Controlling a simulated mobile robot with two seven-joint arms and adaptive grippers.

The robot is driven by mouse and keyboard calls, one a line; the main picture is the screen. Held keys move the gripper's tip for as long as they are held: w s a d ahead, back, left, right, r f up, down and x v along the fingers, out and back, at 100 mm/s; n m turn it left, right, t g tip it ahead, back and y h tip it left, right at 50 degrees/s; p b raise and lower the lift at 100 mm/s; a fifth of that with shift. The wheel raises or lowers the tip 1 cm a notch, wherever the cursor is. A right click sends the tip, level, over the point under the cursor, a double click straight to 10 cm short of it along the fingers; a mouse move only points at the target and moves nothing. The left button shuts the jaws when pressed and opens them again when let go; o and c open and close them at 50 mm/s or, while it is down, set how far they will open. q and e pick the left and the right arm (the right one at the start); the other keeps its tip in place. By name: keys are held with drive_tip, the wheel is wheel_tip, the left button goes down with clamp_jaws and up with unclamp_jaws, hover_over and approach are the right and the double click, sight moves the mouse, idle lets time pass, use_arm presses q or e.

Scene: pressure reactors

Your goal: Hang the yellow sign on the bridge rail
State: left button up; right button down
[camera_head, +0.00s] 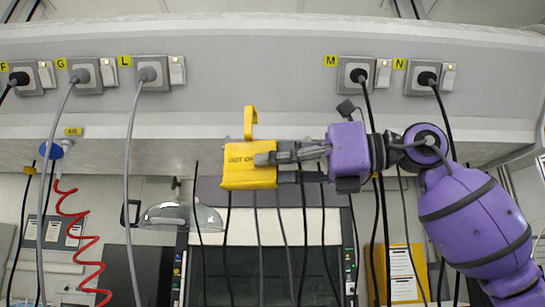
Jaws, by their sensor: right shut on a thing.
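The yellow sign (249,174) is a small block with dark lettering and a hook on top, in the middle of the head view. My right gripper (268,159), on the purple arm from the right, is shut on the sign's right side and covers part of its lettering. The sign is upright, with its hook in front of the lower edge of the bridge rail (230,100). I cannot tell whether the hook touches the rail. My left gripper is not in view.
Sockets with plugged cables line the rail, under yellow letter labels. Black and grey cables hang below, some behind the sign. A red coiled hose (80,235) hangs at left. A dark-framed device (262,255) stands below the sign. The rail between the L and M sockets is clear.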

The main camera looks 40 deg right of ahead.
drive_tip(key=shift+w+d, duration=1.35)
drive_tip(key=shift+w, duration=0.2)
drive_tip(key=w+d+f, duration=0.2)
drive_tip(key=w+d, duration=0.2)
drive_tip(key=shift+w, duration=0.4)
drive_tip(key=c, duration=1.8)
unclamp_jaws()
drive_tip(key=shift+c, duration=0.2)
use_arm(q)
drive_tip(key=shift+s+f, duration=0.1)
use_arm(e)
drive_tip(key=shift+f, duration=0.1)
